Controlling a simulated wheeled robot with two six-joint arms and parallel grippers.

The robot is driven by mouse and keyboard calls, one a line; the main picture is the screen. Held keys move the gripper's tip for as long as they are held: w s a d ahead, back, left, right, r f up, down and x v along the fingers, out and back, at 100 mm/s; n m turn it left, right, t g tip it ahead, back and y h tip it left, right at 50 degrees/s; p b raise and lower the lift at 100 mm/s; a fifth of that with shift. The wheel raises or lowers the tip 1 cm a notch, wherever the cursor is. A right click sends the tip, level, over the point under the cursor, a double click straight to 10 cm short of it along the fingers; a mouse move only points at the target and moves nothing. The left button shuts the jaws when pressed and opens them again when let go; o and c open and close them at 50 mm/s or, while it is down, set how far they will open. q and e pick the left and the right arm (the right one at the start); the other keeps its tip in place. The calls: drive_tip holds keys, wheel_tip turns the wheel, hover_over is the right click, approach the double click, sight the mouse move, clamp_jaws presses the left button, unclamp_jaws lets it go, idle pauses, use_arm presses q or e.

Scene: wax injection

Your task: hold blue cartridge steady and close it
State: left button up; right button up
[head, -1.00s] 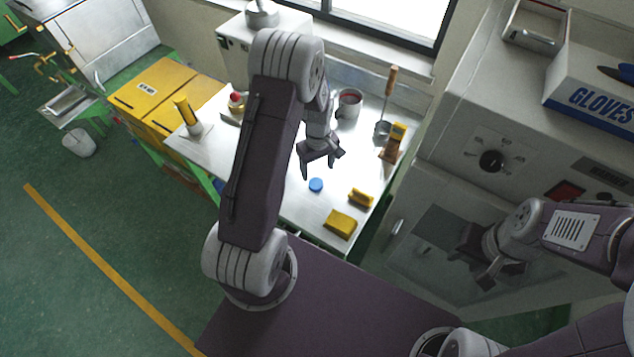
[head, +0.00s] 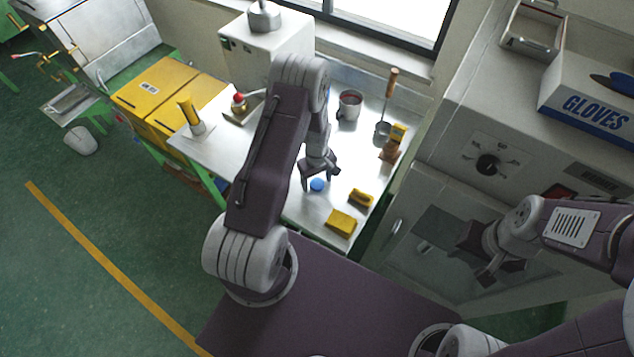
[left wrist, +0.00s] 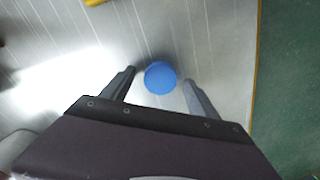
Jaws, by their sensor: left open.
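The blue cartridge (head: 317,185) shows as a small round blue disc on the metal table (head: 300,212). My left gripper (head: 320,179) is open above it, fingers pointing down. In the left wrist view the blue disc (left wrist: 160,77) lies between the two spread fingertips (left wrist: 159,80), with a gap on each side. Whether the tips are level with it is unclear. No separate lid or hinge can be made out. My right gripper (head: 482,262) hangs empty with its fingers apart, in front of the grey cabinet on the right, away from the table.
The grey cabinet (head: 440,240) is close on the right.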

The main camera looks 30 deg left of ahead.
sight(319, 185)
use_arm(q)
drive_tip(key=shift+c, duration=0.9)
drive_tip(key=c, duration=1.2)
drive_tip(key=shift+r, duration=0.15)
drive_tip(key=shift+r, duration=0.25)
drive_tip(key=r, duration=0.1)
drive_tip(key=r+b, duration=0.1)
drive_tip(key=d+r, duration=0.1)
drive_tip(key=r, duration=0.1)
drive_tip(key=shift+s, duration=0.3)
drive_tip(key=s+d+r, duration=0.1)
drive_tip(key=d+r, duration=0.1)
drive_tip(key=d, duration=0.1)
drive_tip(key=s+d+r+b, duration=0.1)
drive_tip(key=s+d+r, duration=0.1)
drive_tip(key=d, duration=0.1)
drive_tip(key=s+d+r+b, duration=0.1)
drive_tip(key=s+d+r, duration=0.1)
drive_tip(key=d, duration=0.1)
drive_tip(key=shift+s+d+r, duration=0.1)
drive_tip(key=shift+s+r, duration=0.05)
drive_tip(key=shift+s, duration=0.05)
